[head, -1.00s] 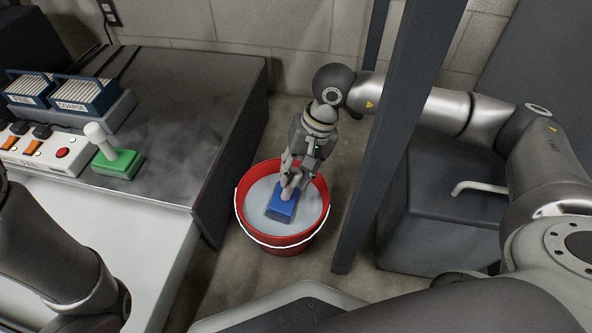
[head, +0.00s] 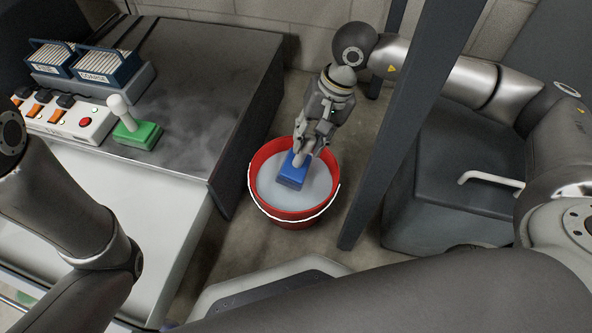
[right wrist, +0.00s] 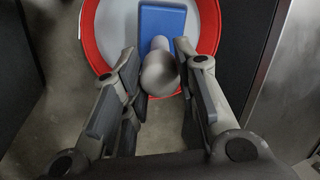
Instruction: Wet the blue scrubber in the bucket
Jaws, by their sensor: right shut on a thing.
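The blue scrubber (head: 293,170) is inside the mouth of the red bucket (head: 294,215), which holds pale grey liquid (head: 318,186). My right gripper (head: 303,148) reaches down over the bucket and is shut on the scrubber's pale handle. In the right wrist view, the rounded handle (right wrist: 158,75) is between the fingers (right wrist: 157,60), with the blue block (right wrist: 162,22) beyond it against the liquid. I cannot tell whether the block's underside touches the liquid. My left arm comes in at the left, but its gripper is out of the picture.
A dark-topped bench (head: 205,90) left of the bucket carries a green scrubber (head: 137,136), a switch box (head: 65,120) and a rack of blue holders (head: 90,68). A dark post (head: 385,140) and a dark cabinet (head: 440,200) stand close to the bucket's right.

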